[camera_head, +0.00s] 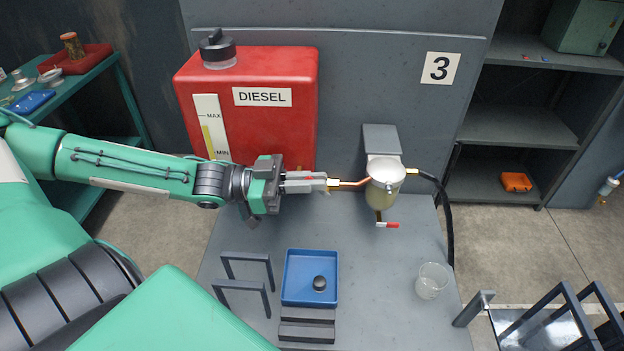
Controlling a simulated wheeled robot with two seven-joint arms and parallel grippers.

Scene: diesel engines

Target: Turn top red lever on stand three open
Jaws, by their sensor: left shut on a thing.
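Stand three carries a red diesel tank (270,120) and, to its right, a filter bowl (385,180) with a pale top. A copper line with brass fittings (336,183) runs from the bowl to the left, toward the front of the tank. My left gripper (312,182) reaches in from the left and is shut at the left end of this line. A bit of the top red lever (309,178) shows at its fingers; the rest is hidden. A lower lever with a red and white handle (388,225) sits under the bowl. My right gripper is out of view.
On the stand's top (390,290) are a blue tray (296,298) holding a dark round cap, dark upright handles (243,290), and a clear glass cup (432,281). A black hose (447,215) runs down at the right. Shelves stand at the right.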

